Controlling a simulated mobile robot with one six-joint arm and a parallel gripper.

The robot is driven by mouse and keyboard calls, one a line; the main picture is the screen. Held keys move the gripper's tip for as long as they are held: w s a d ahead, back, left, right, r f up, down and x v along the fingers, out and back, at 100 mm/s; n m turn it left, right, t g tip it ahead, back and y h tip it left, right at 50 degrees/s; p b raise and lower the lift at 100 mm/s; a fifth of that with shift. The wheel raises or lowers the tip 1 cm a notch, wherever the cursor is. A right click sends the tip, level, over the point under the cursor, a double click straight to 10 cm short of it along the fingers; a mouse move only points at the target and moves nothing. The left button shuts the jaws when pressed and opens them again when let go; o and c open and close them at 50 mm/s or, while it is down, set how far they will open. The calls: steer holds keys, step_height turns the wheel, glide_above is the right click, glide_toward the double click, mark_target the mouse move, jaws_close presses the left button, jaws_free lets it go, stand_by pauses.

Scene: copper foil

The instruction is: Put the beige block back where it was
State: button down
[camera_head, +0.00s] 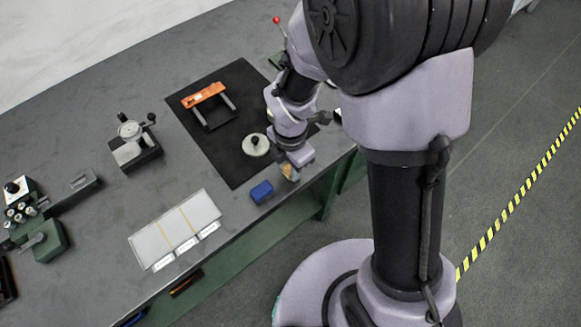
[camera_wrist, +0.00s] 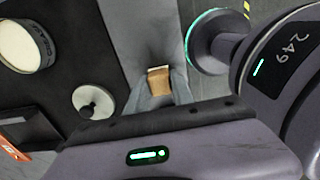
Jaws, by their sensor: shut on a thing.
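The beige block (camera_wrist: 159,80) is between the two fingers of my gripper (camera_wrist: 158,88) in the wrist view, near the table's front edge. In the head view a small tan part of the block (camera_head: 289,173) shows below my gripper (camera_head: 293,168); my gripper hides most of it. My gripper is shut on the block. I cannot tell whether the block touches the table or is held above it.
A blue block (camera_head: 262,192) lies left of my gripper. A black mat (camera_head: 222,140) bears an orange-topped frame (camera_head: 204,95) and a round pale disc with a dark knob (camera_head: 255,145). A white panel with yellow strips (camera_head: 150,245) lies front left. Bare grey table separates them.

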steer(key=c, duration=1.5)
jaws_free()
steer(key=shift+f, duration=0.2)
steer(key=shift+c, duration=0.2)
steer(key=o, duration=0.4)
steer(key=shift+o, duration=0.2)
step_height(320, 180, up, 21)
steer(key=s+d+m+t+y+p, duration=0.1)
steer(key=s+d+m+t+p, duration=0.15)
steer(key=m+p, duration=0.45)
steer(key=s+d+r+m+t+b, duration=0.1)
steer(key=s+d+r+m+b, duration=0.1)
steer(key=m, duration=0.9)
steer(key=s+d+r+m+t+y+b, duration=0.1)
steer(key=s+d+r+m+t+b, duration=0.1)
steer(key=s+m, duration=0.4)
steer(key=r+m+b, duration=0.1)
steer(key=r+m, duration=0.1)
steer(key=m, duration=0.3)
steer(key=shift+s+d, duration=0.15)
steer(key=shift+s, duration=0.25)
